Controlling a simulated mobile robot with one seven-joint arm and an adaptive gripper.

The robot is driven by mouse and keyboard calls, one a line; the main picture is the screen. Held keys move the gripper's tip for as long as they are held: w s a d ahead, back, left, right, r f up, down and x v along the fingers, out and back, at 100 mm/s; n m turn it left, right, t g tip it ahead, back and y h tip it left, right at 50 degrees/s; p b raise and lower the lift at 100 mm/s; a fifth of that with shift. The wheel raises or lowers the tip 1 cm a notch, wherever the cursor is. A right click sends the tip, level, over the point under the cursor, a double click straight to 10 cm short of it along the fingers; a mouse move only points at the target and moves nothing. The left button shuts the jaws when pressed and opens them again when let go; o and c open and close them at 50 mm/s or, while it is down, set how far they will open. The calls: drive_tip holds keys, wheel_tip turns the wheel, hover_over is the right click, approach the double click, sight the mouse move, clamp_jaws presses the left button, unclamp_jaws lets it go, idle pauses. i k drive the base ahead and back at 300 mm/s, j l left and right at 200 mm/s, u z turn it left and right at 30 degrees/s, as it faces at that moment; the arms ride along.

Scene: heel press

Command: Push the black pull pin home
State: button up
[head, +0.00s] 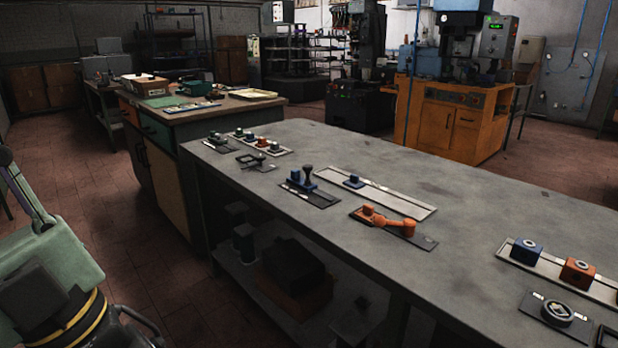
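Several small fixtures stand on the long grey workbench (470,185). One dark plate (323,199) carries a blue block (296,176) and an upright black part with a round knob (308,170). This black part may be the pull pin, but it is too small to tell for sure or to see how far it stands out. Part of my own body shows at the lower left, beside the bench. My gripper's fingers cannot be made out in this view.
An orange lever (385,220) lies on a plate nearer. A blue block on a pale rail (400,200) sits behind it. Blue and orange blocks (578,272) and a round dial (557,312) stand at the right. Bare bench top lies between them. Open floor (110,240) lies left.

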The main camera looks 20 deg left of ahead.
sight(307, 168)
drive_tip(key=i+j+u, duration=0.15)
drive_tip(key=i+j, duration=0.75)
